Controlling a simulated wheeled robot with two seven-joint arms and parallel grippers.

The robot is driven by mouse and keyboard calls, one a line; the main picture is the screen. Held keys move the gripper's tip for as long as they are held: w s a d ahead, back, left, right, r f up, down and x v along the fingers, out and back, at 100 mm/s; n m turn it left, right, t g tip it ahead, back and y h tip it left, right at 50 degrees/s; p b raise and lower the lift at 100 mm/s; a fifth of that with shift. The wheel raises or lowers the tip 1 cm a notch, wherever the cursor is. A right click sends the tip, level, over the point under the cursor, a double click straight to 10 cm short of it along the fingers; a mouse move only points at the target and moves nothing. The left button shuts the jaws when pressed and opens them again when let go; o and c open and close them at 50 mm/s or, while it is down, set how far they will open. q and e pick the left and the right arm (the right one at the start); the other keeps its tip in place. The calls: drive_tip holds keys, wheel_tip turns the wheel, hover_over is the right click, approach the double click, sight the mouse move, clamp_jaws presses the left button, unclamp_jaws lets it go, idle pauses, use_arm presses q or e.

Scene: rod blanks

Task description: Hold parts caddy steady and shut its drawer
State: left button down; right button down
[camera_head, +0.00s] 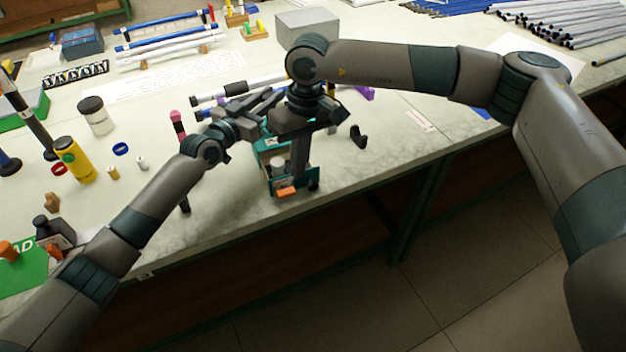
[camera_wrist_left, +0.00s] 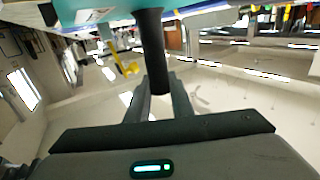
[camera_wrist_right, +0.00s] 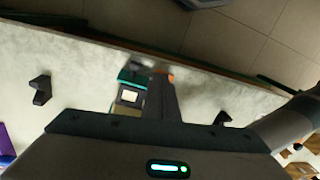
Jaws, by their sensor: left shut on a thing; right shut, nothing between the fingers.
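The teal parts caddy (camera_head: 268,146) stands near the front edge of the bench, partly hidden by my grippers. Its drawer (camera_head: 290,182), with an orange pull (camera_head: 286,191), appears to stick out toward me, with a pale item visible inside. My left gripper (camera_head: 268,104) is above the caddy. In the left wrist view its fingers (camera_wrist_left: 158,97) are shut on a dark round bar (camera_wrist_left: 151,45), seemingly the caddy's handle. My right gripper (camera_head: 300,176) points down, shut and empty, beside the drawer front. In the right wrist view its fingertips (camera_wrist_right: 161,78) are close to the orange pull; contact is unclear.
A black hook-shaped piece (camera_head: 358,137) stands right of the caddy. A yellow bottle (camera_head: 74,160) and a white jar with a dark lid (camera_head: 96,116) stand at left. A grey box (camera_head: 308,27) and rods (camera_head: 560,25) lie behind.

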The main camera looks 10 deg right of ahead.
drive_tip(key=s+a+f+m+g+y, duration=0.1)
drive_tip(key=s+a+f+g+y, duration=0.15)
drive_tip(key=s+a, duration=0.4)
drive_tip(key=s+a+f+g+y, duration=0.1)
drive_tip(key=s+a+f+y, duration=0.1)
drive_tip(key=s+a+y, duration=0.45)
drive_tip(key=s+a+r+m+t+y, duration=0.2)
drive_tip(key=s+a+r+m+y, duration=0.3)
drive_tip(key=a+r+m+y, duration=0.3)
drive_tip(key=w+d+f+m+t+h, duration=0.1)
drive_tip(key=w+d+f+m+t, duration=0.15)
drive_tip(key=d+m+t, duration=0.5)
drive_tip(key=w+d+f+m+t+h, duration=0.1)
drive_tip(key=w+d+m+t, duration=0.25)
drive_tip(key=m+t, duration=0.65)
drive_tip(key=s+d+f+m+t+h, duration=0.1)
drive_tip(key=d+f+m+h, duration=0.4)
drive_tip(key=d, duration=0.3)
drive_tip(key=s+d+f+m+t+h, duration=0.1)
drive_tip(key=s+d+f+m+h, duration=0.1)
drive_tip(key=d+f+m+h, duration=0.3)
drive_tip(key=d+m+h, duration=0.2)
drive_tip(key=d, duration=0.2)
drive_tip(key=shift+s+d+f, duration=0.25)
drive_tip(key=shift+s+d, duration=0.05)
drive_tip(key=shift+w, duration=0.1)
